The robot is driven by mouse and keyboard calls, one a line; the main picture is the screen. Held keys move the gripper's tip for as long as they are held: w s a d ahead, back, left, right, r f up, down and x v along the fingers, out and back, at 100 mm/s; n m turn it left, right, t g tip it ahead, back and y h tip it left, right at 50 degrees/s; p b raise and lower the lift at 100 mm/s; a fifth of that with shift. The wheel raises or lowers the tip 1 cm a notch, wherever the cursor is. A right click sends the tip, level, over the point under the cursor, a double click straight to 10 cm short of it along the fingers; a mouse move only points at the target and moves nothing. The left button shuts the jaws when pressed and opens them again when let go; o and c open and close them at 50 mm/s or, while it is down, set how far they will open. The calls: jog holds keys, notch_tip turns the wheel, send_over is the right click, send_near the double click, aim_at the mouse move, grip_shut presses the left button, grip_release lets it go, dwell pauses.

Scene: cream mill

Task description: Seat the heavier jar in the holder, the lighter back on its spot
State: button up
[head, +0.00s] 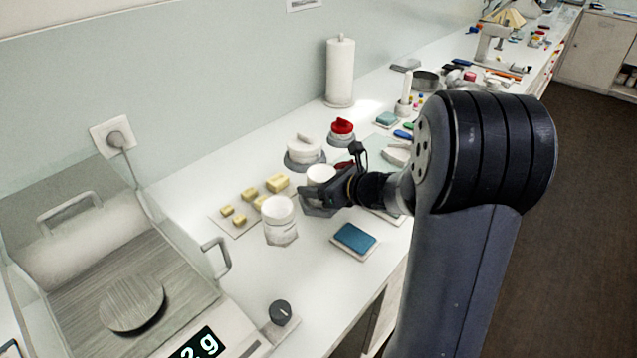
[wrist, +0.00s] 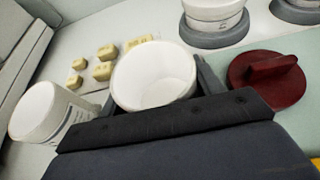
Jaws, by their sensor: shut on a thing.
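My gripper (head: 322,193) is shut around an open white jar (head: 320,174), its jaws on either side of it. A second open white jar (head: 280,212) with a printed label stands on the bench, left of and nearer than my gripper. It also shows at the left of the wrist view (wrist: 48,112). I cannot tell which jar is heavier, nor whether the held jar touches the bench.
A balance with a round pan (head: 132,303) stands at the left; its display (head: 196,345) is partly cut off. Yellow blocks (head: 277,183), a blue sponge (head: 355,238), a dark red knobbed lid (wrist: 268,80), and a white lidded pot (head: 304,148) on a grey ring stand nearby.

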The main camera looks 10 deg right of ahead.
jog(key=o, duration=1.1)
jog(key=v, duration=1)
jog(key=shift+s+d, duration=0.25)
jog(key=shift+s, duration=0.1)
jog(key=shift+w+a, duration=0.1)
jog(key=x, duration=1)
jog(key=shift+w+a, duration=0.15)
jog(key=shift+w+r, duration=0.1)
jog(key=shift+w, duration=0.05)
jog(key=shift+r+p, duration=0.1)
jog(key=shift+p, duration=0.25)
